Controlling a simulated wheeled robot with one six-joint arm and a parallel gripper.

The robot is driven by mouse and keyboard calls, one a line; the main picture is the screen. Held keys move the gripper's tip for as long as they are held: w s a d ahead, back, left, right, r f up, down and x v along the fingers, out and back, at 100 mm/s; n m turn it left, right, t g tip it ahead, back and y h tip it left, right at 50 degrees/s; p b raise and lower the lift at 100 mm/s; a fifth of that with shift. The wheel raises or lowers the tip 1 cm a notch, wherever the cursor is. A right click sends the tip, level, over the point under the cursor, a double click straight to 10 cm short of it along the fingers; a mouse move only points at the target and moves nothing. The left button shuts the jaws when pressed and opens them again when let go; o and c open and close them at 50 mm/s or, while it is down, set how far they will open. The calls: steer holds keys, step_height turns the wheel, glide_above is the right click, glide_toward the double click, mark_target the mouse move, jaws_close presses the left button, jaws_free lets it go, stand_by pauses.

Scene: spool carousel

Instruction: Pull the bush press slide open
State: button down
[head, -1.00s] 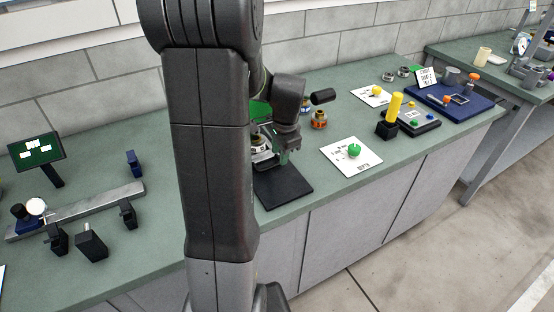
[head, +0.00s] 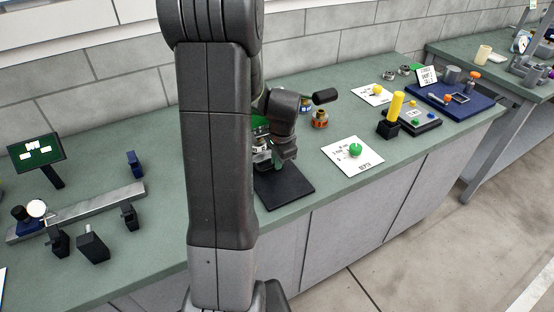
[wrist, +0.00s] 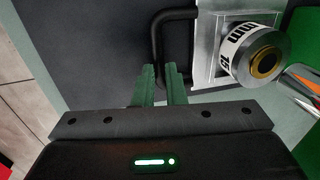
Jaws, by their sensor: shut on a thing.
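The bush press slide (wrist: 205,45) is a silver plate in the wrist view. It carries a metal bush (wrist: 246,45) with a white printed band and a brass-coloured centre. A black bracket-shaped handle (wrist: 156,38) sticks out from the slide's left side. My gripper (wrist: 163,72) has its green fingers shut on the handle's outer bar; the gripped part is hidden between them. In the head view my gripper (head: 287,158) is low over the black base plate (head: 285,188). The green press (head: 260,122) and the slide are mostly hidden behind my arm there.
An orange-brown jar (head: 320,119) stands right of the press. A white card with a green knob (head: 355,151) lies further right. A yellow post on a black block (head: 388,128) stands beyond it. A metal rail (head: 90,208) with black blocks lies left.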

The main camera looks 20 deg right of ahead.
steer(key=s, duration=0.4)
steer(key=s+d+b, duration=0.1)
steer(key=s, duration=0.7)
steer(key=shift+s+d+b, duration=0.2)
steer(key=shift+d+b, duration=0.15)
steer(key=shift+d, duration=0.05)
steer(key=c, duration=1.5)
jaws_free()
steer(key=r, duration=0.4)
steer(key=s+r, duration=0.1)
steer(key=r, duration=0.4)
steer(key=s+r, duration=0.1)
steer(key=r, duration=0.3)
steer(key=shift+s+d+r, duration=0.15)
steer(key=shift+s+r, duration=0.05)
steer(key=shift+r, duration=0.1)
steer(key=f, duration=0.4)
steer(key=w+f, duration=0.1)
steer(key=f, duration=0.4)
steer(key=w+f, duration=0.1)
steer(key=f, duration=0.3)
steer(key=shift+w+a+f, duration=0.2)
steer(key=shift+w+f, duration=0.05)
steer(key=shift+f, duration=0.05)
steer(key=shift+w, duration=0.25)
